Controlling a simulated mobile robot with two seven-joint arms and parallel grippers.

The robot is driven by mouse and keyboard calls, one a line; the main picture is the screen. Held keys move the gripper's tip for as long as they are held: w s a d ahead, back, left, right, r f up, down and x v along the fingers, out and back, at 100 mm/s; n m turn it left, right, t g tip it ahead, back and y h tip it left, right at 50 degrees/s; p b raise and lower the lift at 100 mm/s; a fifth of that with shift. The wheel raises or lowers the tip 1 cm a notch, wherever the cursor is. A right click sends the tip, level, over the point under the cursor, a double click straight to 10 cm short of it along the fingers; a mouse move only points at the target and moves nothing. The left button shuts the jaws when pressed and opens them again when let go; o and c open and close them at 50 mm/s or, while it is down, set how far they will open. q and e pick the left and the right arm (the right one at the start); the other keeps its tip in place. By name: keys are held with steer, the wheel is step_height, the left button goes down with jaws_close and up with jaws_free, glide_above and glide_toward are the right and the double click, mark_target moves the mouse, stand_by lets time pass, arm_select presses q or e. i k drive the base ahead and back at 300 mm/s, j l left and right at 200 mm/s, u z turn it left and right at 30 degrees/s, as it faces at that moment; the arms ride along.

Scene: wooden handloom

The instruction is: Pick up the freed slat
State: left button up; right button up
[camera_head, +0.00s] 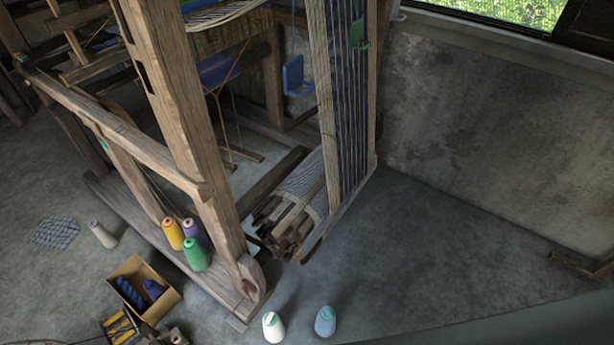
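Several wooden slats (284,228) stick out at the near end of the warp roll (303,185), low at the right side of the wooden handloom (180,110). One pale slat (300,207) lies along the top of the roll, over the striped warp. I cannot tell which slat is free of the roll, or whether any is. Striped warp threads (347,95) hang upright above the roll. Neither of my grippers is in view.
Yellow, purple and green (196,254) yarn cones stand on the loom's base beam. A white cone (273,327) and a blue cone (325,321) stand on the floor in front. A box of yarn (163,303) is at lower left.

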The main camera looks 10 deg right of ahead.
mark_target(278, 232)
steer(key=l+u, duration=0.75)
steer(key=k+l+u, duration=0.15)
steer(key=l, duration=0.25)
steer(key=l+u, duration=0.1)
steer(key=l, duration=0.3)
steer(key=k+l, duration=0.1)
steer(key=l, duration=0.3)
steer(key=k+l, duration=0.15)
steer(key=l, duration=0.3)
steer(key=k+l+u, duration=0.1)
steer(key=l, duration=0.3)
steer(key=k+l, duration=0.15)
steer(key=l, duration=0.25)
steer(key=k+l, duration=0.1)
steer(key=l, duration=0.3)
steer(key=l+u, duration=0.05)
